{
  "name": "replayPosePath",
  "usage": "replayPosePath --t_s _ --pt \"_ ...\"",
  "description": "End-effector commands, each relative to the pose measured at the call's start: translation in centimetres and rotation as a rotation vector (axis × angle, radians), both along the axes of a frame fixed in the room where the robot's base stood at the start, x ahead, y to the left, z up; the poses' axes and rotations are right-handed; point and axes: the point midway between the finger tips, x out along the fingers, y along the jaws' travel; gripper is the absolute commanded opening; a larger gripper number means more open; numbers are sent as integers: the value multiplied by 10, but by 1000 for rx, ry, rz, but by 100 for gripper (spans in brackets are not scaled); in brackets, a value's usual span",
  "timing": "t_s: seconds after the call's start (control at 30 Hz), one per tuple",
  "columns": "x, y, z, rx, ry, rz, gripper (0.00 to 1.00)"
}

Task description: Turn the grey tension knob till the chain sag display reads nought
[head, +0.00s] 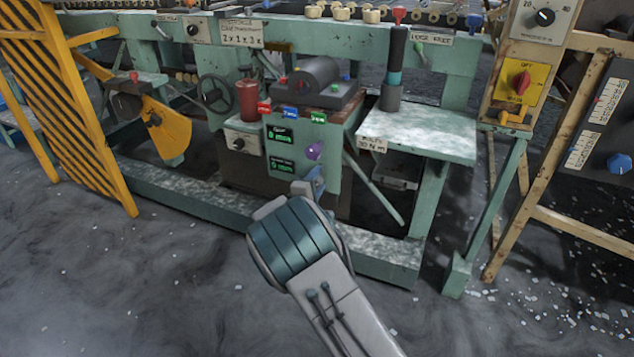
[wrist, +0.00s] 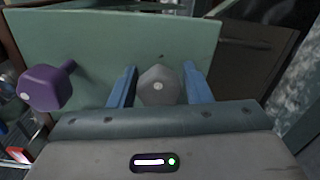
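The grey tension knob (wrist: 160,86) shows in the wrist view on a pale green panel (wrist: 215,40). My gripper (wrist: 160,80) has one blue finger on each side of it. The knob nearly fills the space between the fingers; whether both touch it I cannot tell. In the head view my gripper (head: 313,183) is at the lower right of the green cabinet front (head: 325,135) and hides the grey knob. Two dark displays with green markings, an upper one (head: 282,135) and a lower one (head: 281,165), sit left of it. Their readings are too small to make out.
A purple knob (head: 315,151) sits just above my gripper; it also shows left of my fingers in the wrist view (wrist: 45,88). A green-grey side table (head: 420,133) stands to the right. The floor in front is open.

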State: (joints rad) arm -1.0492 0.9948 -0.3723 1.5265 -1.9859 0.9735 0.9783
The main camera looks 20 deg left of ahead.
Motion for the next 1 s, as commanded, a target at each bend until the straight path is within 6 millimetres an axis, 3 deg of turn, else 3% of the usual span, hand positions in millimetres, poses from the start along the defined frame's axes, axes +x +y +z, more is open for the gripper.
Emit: replayPosePath --t_s 0.33,0.47,1.0 --pt "-1 1 0 -1 -1 1 60" --pt "-11 2 2 -1 -1 2 60" --pt "-121 10 2 -3 2 3 60"
